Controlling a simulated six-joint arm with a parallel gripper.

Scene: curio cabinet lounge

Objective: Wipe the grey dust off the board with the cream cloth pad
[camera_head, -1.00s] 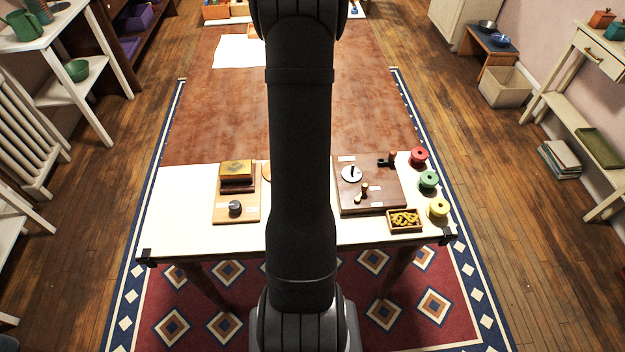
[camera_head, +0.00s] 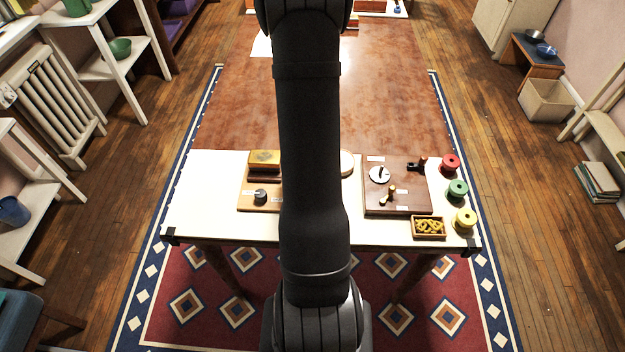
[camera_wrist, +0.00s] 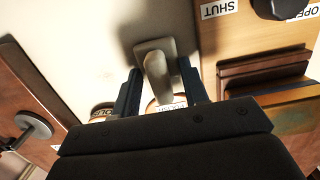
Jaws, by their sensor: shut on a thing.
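In the wrist view my gripper (camera_wrist: 159,76) has its two dark fingers on either side of a pale greyish-cream piece with a wider top, which looks like the cloth pad (camera_wrist: 155,60). The gripper is shut on it. The pad is over or against the pale tabletop (camera_wrist: 85,35), with a dark shadow beside it; I cannot tell whether it touches. In the head view my arm hides the gripper and pad. I cannot make out grey dust or clearly tell which surface is the board to wipe.
A round tan piece (camera_head: 347,163) is partly behind my arm.

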